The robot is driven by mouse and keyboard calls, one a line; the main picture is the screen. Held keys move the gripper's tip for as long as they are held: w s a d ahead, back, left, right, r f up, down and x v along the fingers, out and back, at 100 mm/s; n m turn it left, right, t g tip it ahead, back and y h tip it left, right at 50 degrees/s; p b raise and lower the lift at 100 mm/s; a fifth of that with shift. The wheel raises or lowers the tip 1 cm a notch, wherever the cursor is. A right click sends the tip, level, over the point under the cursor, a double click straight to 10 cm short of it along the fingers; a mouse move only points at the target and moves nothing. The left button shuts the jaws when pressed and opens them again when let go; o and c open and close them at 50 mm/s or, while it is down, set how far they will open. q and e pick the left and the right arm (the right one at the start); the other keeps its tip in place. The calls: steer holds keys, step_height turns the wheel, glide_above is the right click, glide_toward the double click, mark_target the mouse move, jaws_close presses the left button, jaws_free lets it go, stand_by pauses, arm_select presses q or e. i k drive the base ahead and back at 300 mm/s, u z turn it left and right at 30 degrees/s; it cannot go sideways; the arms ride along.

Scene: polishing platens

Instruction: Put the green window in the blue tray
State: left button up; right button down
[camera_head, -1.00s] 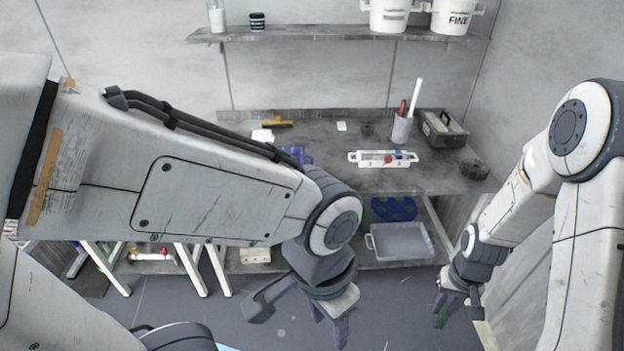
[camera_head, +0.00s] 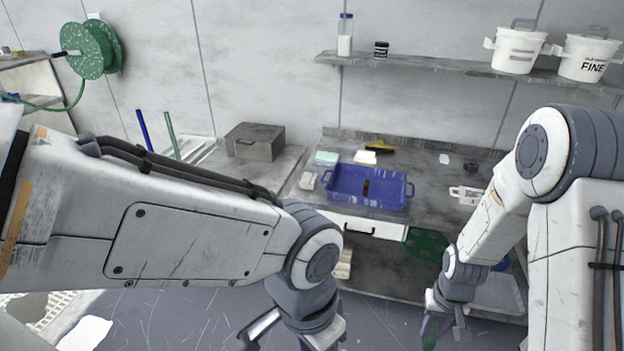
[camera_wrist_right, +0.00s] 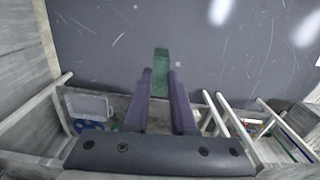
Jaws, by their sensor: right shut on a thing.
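The green window (camera_wrist_right: 160,68) is a small, narrow green piece standing out between the fingertips of my right gripper (camera_wrist_right: 160,95) in the right wrist view. In the head view the right gripper (camera_head: 436,326) hangs low at the right, in front of the bench, shut on the window, which is mostly hidden there. The blue tray (camera_head: 375,203) sits on the bench, up and left of the right gripper and well apart from it. A small brown thing shows inside the tray. My left gripper (camera_head: 291,338) is open at the bottom middle, its fingertips partly cut off.
A green plate with holes (camera_head: 427,243) sticks out below the bench top, between the tray and my right arm. A grey box (camera_head: 255,142) stands left of the tray. A white block (camera_head: 308,181) lies beside the tray. A shelf (camera_head: 450,70) with buckets runs above.

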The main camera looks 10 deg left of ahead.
mark_target(381, 191)
steer(key=u, duration=0.95)
steer(key=i, duration=1.45)
steer(key=z, duration=1.45)
steer(key=i, duration=0.5)
